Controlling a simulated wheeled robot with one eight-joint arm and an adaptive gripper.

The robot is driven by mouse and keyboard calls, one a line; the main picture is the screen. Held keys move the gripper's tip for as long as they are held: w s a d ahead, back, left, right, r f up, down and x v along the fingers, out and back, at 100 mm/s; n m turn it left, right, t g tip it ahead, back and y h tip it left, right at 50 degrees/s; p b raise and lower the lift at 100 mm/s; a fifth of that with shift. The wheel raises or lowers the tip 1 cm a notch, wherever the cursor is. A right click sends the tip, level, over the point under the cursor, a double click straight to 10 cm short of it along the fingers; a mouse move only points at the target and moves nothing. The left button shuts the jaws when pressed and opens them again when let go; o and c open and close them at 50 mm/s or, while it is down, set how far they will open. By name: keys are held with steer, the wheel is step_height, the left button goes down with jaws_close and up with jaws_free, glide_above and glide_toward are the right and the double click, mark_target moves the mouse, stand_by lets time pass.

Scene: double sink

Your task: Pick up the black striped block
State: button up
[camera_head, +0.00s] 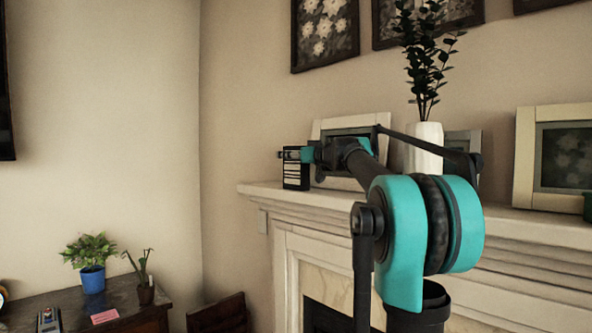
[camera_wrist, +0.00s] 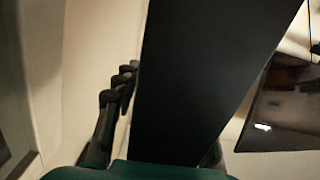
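The black striped block (camera_head: 295,177) stands upright at the left end of the mantel, dark with white lines on its face. My gripper (camera_head: 284,154) is at the block's upper part, reaching across it from the right. In the wrist view a large plain dark face of the block (camera_wrist: 205,75) fills the middle. One dark finger (camera_wrist: 116,105) shows along its left edge, with its tip close to or against it. Only a small bit of the other finger shows at the lower right; the block hides the rest. I cannot tell whether the fingers press on the block.
A framed picture (camera_head: 345,127) leans on the wall right behind the block. A white vase with a plant (camera_head: 424,140) and another cream frame (camera_head: 523,155) stand farther right on the mantel (camera_head: 540,228). A low table with potted plants (camera_head: 92,279) is at lower left.

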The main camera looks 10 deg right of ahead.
jaws_close()
